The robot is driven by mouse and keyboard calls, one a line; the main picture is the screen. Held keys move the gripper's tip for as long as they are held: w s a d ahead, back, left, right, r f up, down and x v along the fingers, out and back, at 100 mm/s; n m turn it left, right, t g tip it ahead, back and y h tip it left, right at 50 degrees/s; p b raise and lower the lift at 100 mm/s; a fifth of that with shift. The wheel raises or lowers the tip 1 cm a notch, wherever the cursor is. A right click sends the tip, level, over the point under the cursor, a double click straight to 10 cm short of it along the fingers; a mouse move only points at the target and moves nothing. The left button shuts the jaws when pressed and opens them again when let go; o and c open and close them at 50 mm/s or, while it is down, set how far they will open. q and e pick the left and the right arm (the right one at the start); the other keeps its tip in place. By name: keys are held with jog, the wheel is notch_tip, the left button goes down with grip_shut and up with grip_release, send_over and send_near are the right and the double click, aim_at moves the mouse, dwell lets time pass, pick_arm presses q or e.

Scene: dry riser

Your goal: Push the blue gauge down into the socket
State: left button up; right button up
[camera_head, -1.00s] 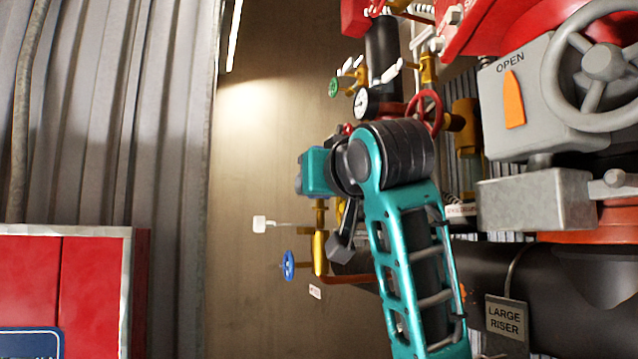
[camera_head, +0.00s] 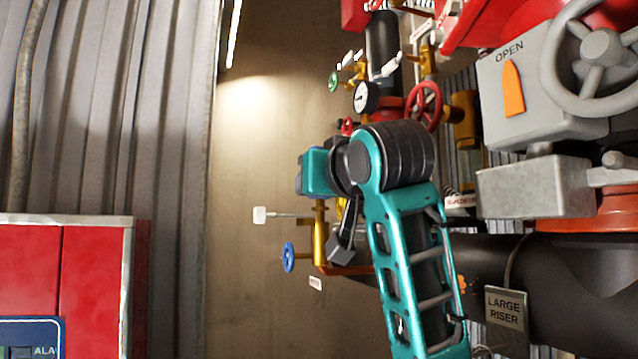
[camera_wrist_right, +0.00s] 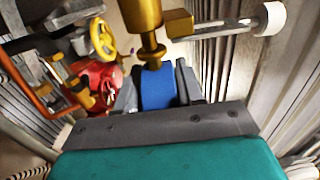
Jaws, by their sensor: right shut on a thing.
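In the right wrist view, my right gripper (camera_wrist_right: 155,92) is shut on the blue gauge (camera_wrist_right: 157,89), with a grey finger on either side. A brass fitting (camera_wrist_right: 144,20) stands directly beyond the blue gauge in that view. Its lower end meets or overlaps the gauge; I cannot tell whether they touch. In the head view my teal right arm reaches up from the bottom among the pipes. Its fingertips and the blue gauge are hidden there. The socket cannot be made out clearly. My left gripper is in neither view.
A brass valve with a blue handwheel (camera_head: 288,257) and a white-ended lever (camera_head: 260,215) are left of my arm. A red handwheel (camera_head: 424,107) and a white-faced dial (camera_head: 366,97) are above it. A large black pipe (camera_head: 560,275) lies right.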

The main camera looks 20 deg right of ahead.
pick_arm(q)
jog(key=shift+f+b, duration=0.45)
pick_arm(e)
jog(key=shift+f, duration=0.65)
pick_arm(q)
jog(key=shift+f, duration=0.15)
pick_arm(e)
jog(key=shift+f, duration=0.25)
jog(key=o, duration=1.1)
